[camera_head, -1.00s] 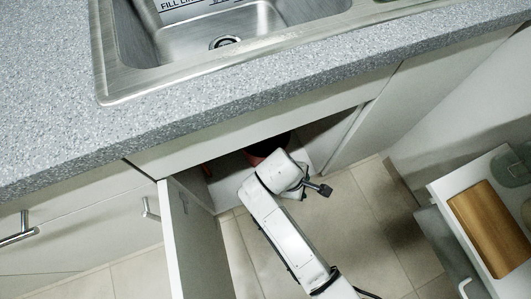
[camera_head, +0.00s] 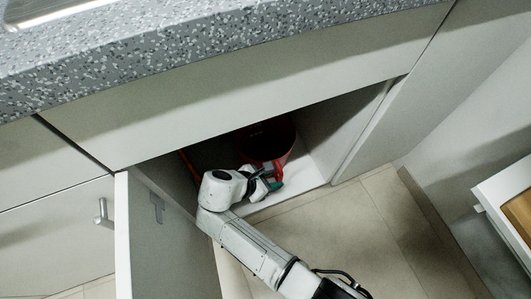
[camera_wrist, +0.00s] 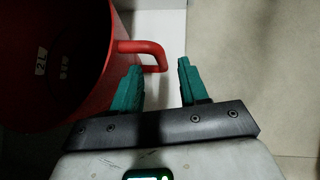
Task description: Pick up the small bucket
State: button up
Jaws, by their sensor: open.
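The small bucket (camera_head: 268,143) is red with a dark inside and stands in the open cabinet under the sink. In the wrist view the bucket (camera_wrist: 100,105) fills the left side, with pale markings on its inner wall and a red handle (camera_wrist: 143,48) sticking out to the right. My gripper (camera_wrist: 163,70) is open, and its two green fingers point toward the handle. The handle's outer end lies between the fingertips or just ahead of them; I cannot tell which. In the head view my gripper (camera_head: 272,178) is at the bucket's front side.
The open cabinet door (camera_head: 165,240) stands to the left of my arm. The grey countertop (camera_head: 200,50) overhangs the cabinet opening. The white cabinet floor (camera_head: 300,176) is bare to the right of the bucket. An open drawer (camera_head: 500,200) with a wooden board is at the far right.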

aim_at(281, 177)
jog(key=b+x, duration=0.3)
jog(key=x, duration=0.2)
jog(key=shift+d, duration=0.15)
jog(key=shift+r, duration=0.1)
grip_shut()
dwell(0.4)
